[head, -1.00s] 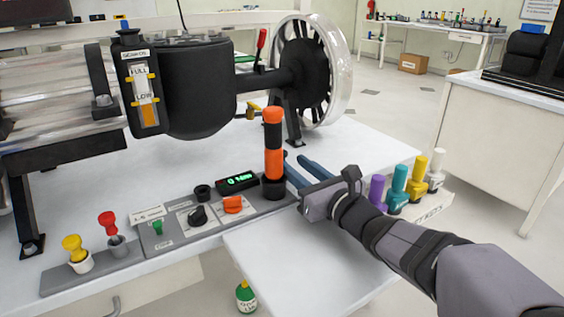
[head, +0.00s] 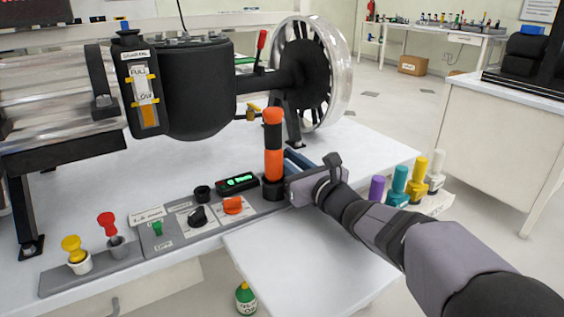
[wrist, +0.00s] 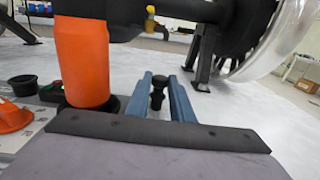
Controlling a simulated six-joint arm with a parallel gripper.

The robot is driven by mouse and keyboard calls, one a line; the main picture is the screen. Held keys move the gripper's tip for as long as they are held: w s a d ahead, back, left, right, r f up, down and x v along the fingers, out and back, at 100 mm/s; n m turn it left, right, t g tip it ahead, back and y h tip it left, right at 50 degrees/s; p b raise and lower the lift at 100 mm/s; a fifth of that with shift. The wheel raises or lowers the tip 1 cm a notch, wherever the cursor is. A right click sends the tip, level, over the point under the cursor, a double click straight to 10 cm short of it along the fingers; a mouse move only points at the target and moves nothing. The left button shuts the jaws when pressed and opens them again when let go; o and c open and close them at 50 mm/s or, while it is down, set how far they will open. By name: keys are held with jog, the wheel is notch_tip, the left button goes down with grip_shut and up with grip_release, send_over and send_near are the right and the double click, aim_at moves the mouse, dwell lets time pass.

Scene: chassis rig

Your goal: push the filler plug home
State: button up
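No part is marked clearly as the filler plug, so I cannot tell which it is. A black-and-orange upright cylinder (head: 273,158) stands in a dark base on the panel; it shows large at the left of the wrist view (wrist: 82,62). My gripper (head: 294,161) is low, just right of this cylinder, its blue fingers partly hidden behind it. In the wrist view the fingers (wrist: 160,80) are apart, with the cylinder outside the left finger. A small black knob (wrist: 157,94) shows between them; I cannot tell its distance. Nothing is visibly gripped.
The gauge marked FULL and LOW (head: 146,95) stands left of the black housing (head: 190,90). Red (head: 108,222) and yellow (head: 73,243) knobs stand on the panel's left. Several coloured pegs (head: 397,185) stand right of my arm. The spoked wheel (head: 305,72) is behind.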

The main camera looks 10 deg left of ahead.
grip_shut()
jog(key=w+r+p, duration=0.3)
jog(key=r+p, duration=1.4)
jog(key=r, duration=0.7)
jog(key=s+a+r+n+g+y+p, duration=0.1)
jog(key=s+a+r+n+g+p, duration=0.2)
jog(key=a+p, duration=0.4)
jog(key=s+a+r+n+g+y+p, duration=0.2)
jog(key=s+a+r+g+p, duration=0.3)
jog(key=p, duration=1.1)
jog(key=s+a+r+n+g+y+p, duration=0.2)
jog(key=s+a+r+n+g+p, duration=0.2)
jog(key=s+a+r+p, duration=0.3)
jog(key=s+a+g+p, duration=0.1)
jog(key=a+p, duration=0.3)
jog(key=shift+s+r+p, duration=0.25)
jog(key=shift+s+p, duration=0.05)
jog(key=shift+p, duration=0.1)
